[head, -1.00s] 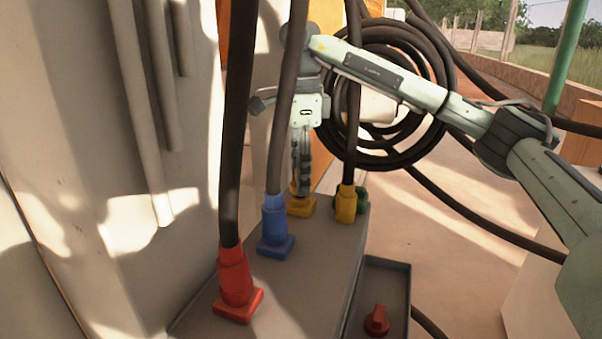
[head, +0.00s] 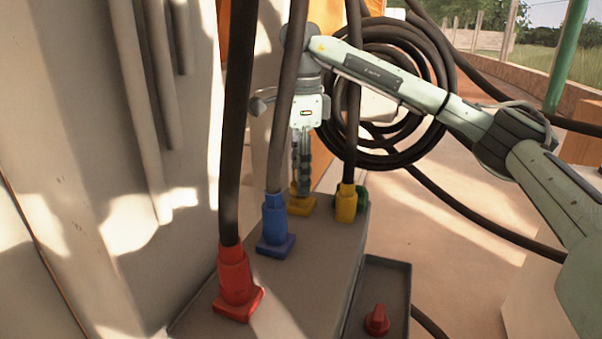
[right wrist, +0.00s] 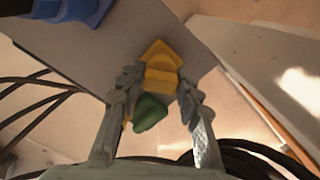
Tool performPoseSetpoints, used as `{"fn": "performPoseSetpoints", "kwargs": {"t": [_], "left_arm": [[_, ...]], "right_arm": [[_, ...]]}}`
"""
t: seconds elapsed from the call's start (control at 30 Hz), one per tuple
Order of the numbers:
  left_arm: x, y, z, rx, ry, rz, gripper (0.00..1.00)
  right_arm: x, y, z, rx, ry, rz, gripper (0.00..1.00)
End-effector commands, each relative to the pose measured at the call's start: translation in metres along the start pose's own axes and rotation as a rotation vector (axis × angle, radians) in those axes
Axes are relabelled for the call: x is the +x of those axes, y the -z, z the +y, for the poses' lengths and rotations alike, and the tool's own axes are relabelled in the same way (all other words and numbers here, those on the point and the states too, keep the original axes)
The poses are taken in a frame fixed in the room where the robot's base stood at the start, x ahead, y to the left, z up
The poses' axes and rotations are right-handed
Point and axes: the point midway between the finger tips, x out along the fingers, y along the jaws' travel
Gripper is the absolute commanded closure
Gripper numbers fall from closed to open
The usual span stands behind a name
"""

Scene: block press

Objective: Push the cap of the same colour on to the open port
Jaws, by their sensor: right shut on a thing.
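My right gripper (head: 301,190) points down over the far end of the grey box (head: 315,275). Its fingers are shut on a yellow cap (right wrist: 161,80), which is partly hidden by them. The cap is in line with the square yellow port base (head: 300,208) on the box and appears to touch it; I cannot tell how fully it is seated. In the right wrist view the two fingertips flank the yellow piece. My left gripper is not in view.
A red plug (head: 236,275), a blue plug (head: 275,228) and a yellow plug (head: 346,205) with upright dark cables stand close by. A green piece (head: 362,194) is behind the yellow plug. A tray (head: 398,272) holds a red cap (head: 377,318). A coiled cable (head: 430,60) hangs behind.

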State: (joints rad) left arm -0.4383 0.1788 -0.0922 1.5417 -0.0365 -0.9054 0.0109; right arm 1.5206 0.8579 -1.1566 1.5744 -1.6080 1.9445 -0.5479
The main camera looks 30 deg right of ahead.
Motion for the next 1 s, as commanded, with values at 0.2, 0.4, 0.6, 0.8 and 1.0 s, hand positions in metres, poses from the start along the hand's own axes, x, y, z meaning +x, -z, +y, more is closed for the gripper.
{"fn": "performPoseSetpoints", "kwargs": {"t": [0.2, 0.4, 0.6, 0.8, 1.0], "left_arm": [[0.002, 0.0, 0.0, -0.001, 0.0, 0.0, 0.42], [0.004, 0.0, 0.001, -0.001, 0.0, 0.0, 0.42], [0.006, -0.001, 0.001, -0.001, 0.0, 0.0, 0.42], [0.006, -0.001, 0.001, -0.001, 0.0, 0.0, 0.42], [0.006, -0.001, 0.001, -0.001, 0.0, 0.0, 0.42]], "right_arm": [[0.004, 0.0, 0.0, 0.0, 0.0, 0.0, 0.86], [0.007, 0.0, 0.0, 0.0, 0.0, 0.0, 0.86], [0.01, 0.0, 0.0, 0.0, 0.0, 0.0, 0.86], [0.011, 0.0, 0.0, 0.0, 0.0, 0.0, 0.58], [0.011, 0.0, 0.0, 0.0, 0.0, 0.0, 0.42]]}}
